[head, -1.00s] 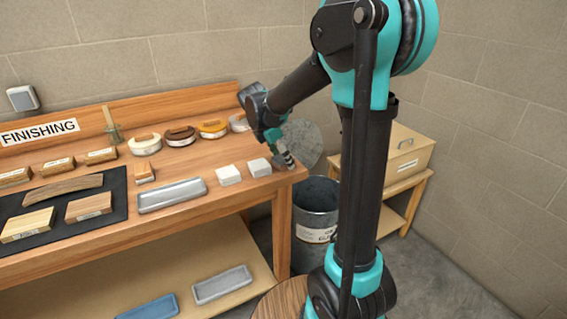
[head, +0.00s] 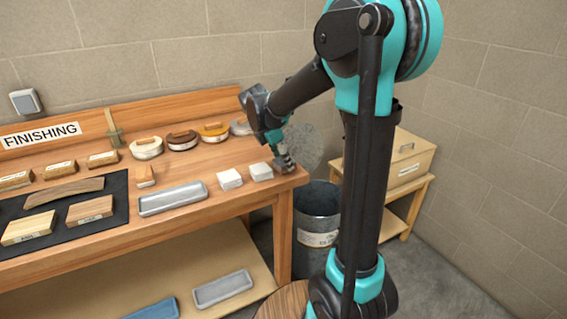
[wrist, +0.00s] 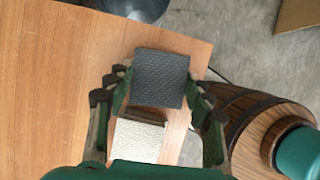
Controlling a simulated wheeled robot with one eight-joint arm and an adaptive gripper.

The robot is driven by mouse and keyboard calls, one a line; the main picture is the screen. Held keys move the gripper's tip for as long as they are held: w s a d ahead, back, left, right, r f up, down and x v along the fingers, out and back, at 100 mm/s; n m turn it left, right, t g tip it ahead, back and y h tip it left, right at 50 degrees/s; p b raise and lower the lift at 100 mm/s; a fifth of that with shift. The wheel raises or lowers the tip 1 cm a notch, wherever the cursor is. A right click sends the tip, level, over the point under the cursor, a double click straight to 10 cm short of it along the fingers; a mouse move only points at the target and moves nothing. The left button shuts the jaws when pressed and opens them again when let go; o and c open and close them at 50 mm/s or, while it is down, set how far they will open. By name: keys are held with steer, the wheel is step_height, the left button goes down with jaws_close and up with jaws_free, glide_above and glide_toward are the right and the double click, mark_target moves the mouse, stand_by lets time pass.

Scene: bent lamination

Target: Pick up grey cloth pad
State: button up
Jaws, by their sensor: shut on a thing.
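The grey cloth pad (wrist: 161,78) is a dark, textured square between the fingers of my gripper (wrist: 160,88) in the wrist view. My gripper is shut on it at the right end of the workbench (head: 215,158). In the head view my gripper (head: 287,165) is low over the bench corner and largely covers the pad. I cannot tell whether the pad is clear of the bench top. A white pad (wrist: 138,140) lies beside it in the wrist view.
Two white pads (head: 230,179) (head: 261,171) and a grey metal tray (head: 172,198) lie left of my gripper. Round-backed brushes (head: 183,140) line the back.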

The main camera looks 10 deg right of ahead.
step_height(320, 180, up, 19)
steer(key=shift+r, duration=0.15)
steer(key=shift+w, duration=0.1)
stand_by(1.0)
